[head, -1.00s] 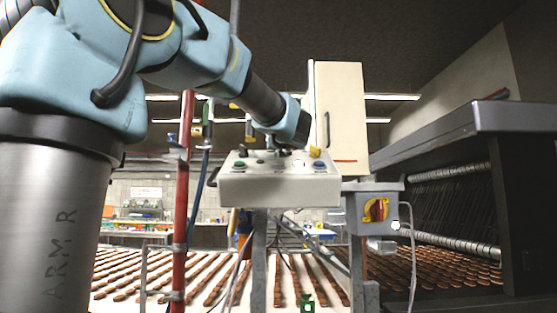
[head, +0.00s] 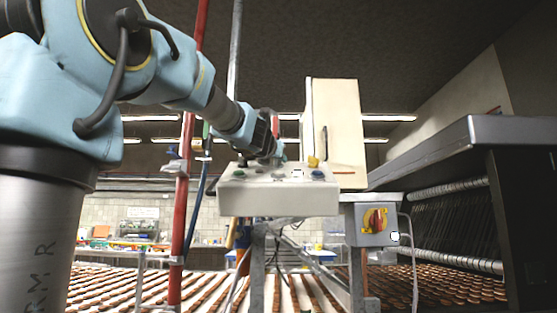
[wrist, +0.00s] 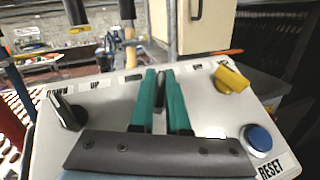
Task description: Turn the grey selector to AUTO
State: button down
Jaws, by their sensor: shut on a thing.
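The control box (head: 278,202) is pale, with its knobs and buttons on top. In the wrist view, my gripper (wrist: 163,76) has green fingers closed on a narrow dark part at the middle of the panel (wrist: 108,112). This looks like the grey selector, but the fingers and wrist hide most of it, so its pointing direction cannot be told. In the head view, my gripper (head: 277,152) reaches down behind the top of the box. A black selector (wrist: 68,112) stands to the left, near a label reading UP.
A yellow selector (wrist: 231,79) and a blue RESET button (wrist: 257,138) sit right of my fingers. A grey switch box (head: 374,222) hangs at lower right. A red post (head: 185,170) stands left, near my arm.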

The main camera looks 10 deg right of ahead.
jog(key=shift+m+g+h+b, duration=0.5)
jog(key=shift+m+g+h, duration=0.7)
jog(key=shift+m, duration=0.5)
jog(key=c, duration=0.9)
grip_release()
jog(key=b+v, duration=0.1)
jog(key=v, duration=0.9)
jog(key=shift+s+a+f, duration=0.15)
jog(key=shift+s+a, duration=0.1)
jog(key=shift+s, duration=0.1)
